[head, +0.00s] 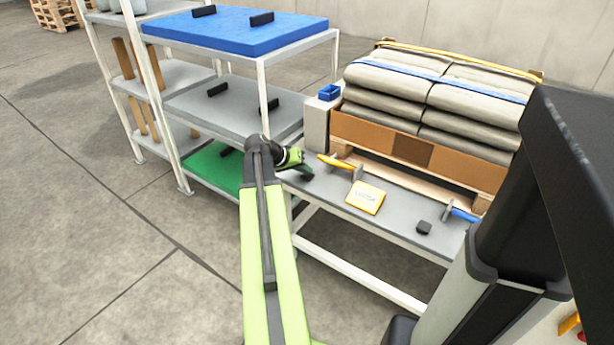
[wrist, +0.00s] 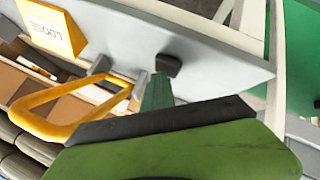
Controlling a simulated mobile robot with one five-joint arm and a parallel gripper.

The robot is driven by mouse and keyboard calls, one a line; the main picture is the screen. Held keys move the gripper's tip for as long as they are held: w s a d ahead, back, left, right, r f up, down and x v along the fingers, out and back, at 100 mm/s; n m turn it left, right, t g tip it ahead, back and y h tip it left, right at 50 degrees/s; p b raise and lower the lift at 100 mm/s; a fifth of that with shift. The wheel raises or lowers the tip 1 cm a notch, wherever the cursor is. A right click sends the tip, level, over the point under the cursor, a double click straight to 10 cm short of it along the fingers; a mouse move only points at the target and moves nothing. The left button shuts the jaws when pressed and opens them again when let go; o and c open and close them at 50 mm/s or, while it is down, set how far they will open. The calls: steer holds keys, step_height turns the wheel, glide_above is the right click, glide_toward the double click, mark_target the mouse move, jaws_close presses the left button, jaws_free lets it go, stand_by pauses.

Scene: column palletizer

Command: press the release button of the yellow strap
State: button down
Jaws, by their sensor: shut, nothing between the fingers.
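My gripper (head: 303,168) is shut and empty, low over the left end of the grey bench. In the wrist view its dark green fingertips (wrist: 157,82) reach close beside a small black block (wrist: 168,64), which looks like a button; I cannot tell whether they touch. In the head view the gripper mostly hides that block. The yellow looped handle (head: 337,162) stands just right of the gripper; it also shows in the wrist view (wrist: 40,127). The yellow strap (head: 462,58) runs across the back of the stacked grey sacks.
A yellow sign (head: 366,198), reading "LOOSE" in the wrist view (wrist: 42,30), stands on the bench. A blue handle (head: 464,214) and another black block (head: 423,227) are farther right. The loaded pallet (head: 480,200) stands behind. A shelf rack (head: 262,90) is at left; open floor lies in front.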

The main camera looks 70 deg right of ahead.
mark_target(305, 176)
stand_by(0.4)
steer(key=shift+r+p, duration=0.9)
steer(key=shift+p, duration=0.05)
step_height(305, 176, up, 5)
steer(key=p, duration=0.5)
stand_by(0.3)
